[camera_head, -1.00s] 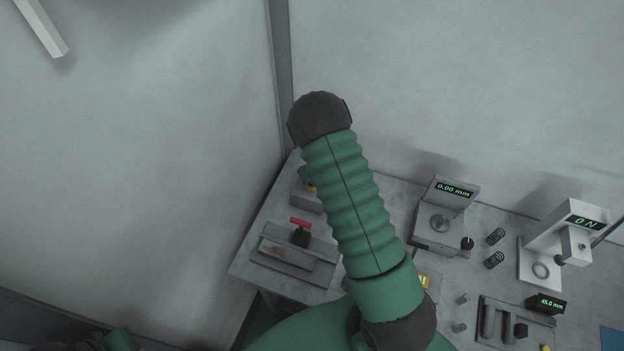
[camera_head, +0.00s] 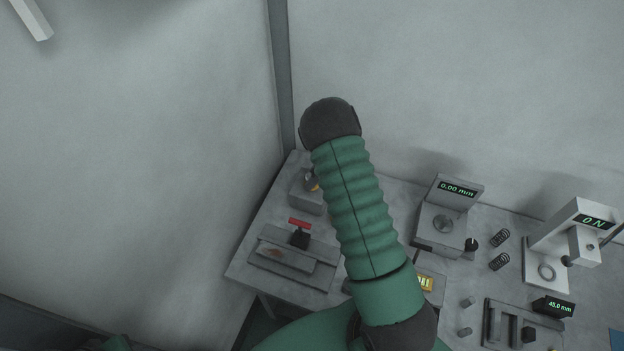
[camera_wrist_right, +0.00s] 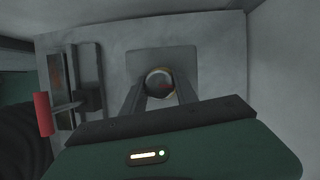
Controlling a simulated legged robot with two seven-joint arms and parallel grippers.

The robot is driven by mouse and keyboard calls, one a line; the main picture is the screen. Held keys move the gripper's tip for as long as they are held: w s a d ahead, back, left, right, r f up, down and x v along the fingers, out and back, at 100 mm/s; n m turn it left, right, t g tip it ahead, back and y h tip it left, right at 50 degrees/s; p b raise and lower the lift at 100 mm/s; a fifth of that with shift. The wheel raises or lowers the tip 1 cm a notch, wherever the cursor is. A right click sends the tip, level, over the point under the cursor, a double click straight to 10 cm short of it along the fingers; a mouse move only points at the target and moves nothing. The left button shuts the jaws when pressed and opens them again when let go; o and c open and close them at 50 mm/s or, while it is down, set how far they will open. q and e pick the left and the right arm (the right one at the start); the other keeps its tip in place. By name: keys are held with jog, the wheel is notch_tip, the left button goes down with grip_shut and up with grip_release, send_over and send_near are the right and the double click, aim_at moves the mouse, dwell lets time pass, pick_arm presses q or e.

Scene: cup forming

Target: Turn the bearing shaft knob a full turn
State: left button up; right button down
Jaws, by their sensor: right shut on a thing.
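The bearing shaft knob (camera_wrist_right: 160,80) is a round piece with a yellowish rim on a grey block (camera_wrist_right: 190,65) in the right wrist view. My right gripper (camera_wrist_right: 159,88) is shut on it, with one finger on each side. In the head view, the block (camera_head: 306,195) stands at the back left of the table, and a dark and yellow bit of the knob area (camera_head: 311,182) shows beside my green right arm. The arm hides the rest. My left gripper is not in view.
A fixture with a red handle (camera_head: 299,222) stands in front of the block. A gauge reading 0.00 mm (camera_head: 457,189), springs (camera_head: 500,238) and a white press reading 0 N (camera_head: 592,222) are to the right. Walls stand close behind and to the left.

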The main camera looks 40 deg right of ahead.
jog(key=shift+n, duration=0.8)
jog(key=shift+g, duration=0.3)
jog(key=c, duration=1.3)
grip_release()
jog(key=shift+w, duration=0.1)
jog(key=o, duration=0.4)
jog(key=shift+w+f, duration=0.1)
jog(key=shift+c, duration=0.2)
jog(key=b+v, duration=0.2)
jog(key=v, duration=1.4)
jog(key=shift+d+r, duration=0.25)
jog(key=shift+d, duration=0.2)
